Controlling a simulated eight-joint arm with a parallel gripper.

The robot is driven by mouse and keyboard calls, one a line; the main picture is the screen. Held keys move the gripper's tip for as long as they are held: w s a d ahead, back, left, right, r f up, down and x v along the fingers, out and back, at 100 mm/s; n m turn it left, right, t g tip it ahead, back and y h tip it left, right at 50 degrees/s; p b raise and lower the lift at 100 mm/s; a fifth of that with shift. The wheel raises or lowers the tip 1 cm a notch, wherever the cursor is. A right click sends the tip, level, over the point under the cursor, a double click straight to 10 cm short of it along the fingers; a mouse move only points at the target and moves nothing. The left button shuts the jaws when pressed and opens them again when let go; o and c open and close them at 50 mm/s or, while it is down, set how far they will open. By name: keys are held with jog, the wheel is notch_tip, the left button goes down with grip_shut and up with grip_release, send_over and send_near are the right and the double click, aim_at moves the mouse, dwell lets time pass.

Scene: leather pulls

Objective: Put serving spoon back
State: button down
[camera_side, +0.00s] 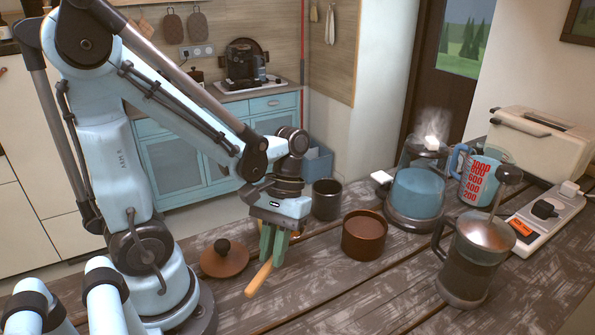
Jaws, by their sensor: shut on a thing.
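My gripper (273,250) points down over the wooden table, left of the middle of the picture. Its green fingers are shut on a light wooden piece, seemingly the serving spoon (259,279). The wooden end slants down and left from between the fingers. The rest of the spoon is hidden by the gripper, so its bowl does not show. I cannot tell whether the low end touches the table.
A brown pot (365,236) stands right of my gripper, a dark cup (327,199) behind, and a knobbed lid (224,259) left. Further right are a steaming blue vessel (415,194), measuring jug (480,182), French press (474,255) and power strip (545,215). The front middle is clear.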

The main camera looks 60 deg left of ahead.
jog(key=shift+f, duration=2.45)
jog(key=c, duration=1)
grip_release()
jog(key=v, duration=1.2)
jog(key=w+d+m+t+y, duration=0.1)
jog(key=m+t, duration=0.1)
jog(key=t, duration=0.1)
jog(key=w+d+r+m+t, duration=0.1)
jog(key=w+m+t, duration=0.1)
jog(key=t, duration=0.2)
jog(key=w+d+r+m+t+y, duration=0.1)
jog(key=w+m+t, duration=0.1)
jog(key=m+t, duration=0.1)
jog(key=shift+t+y, duration=0.3)
jog(key=shift+t, duration=0.2)
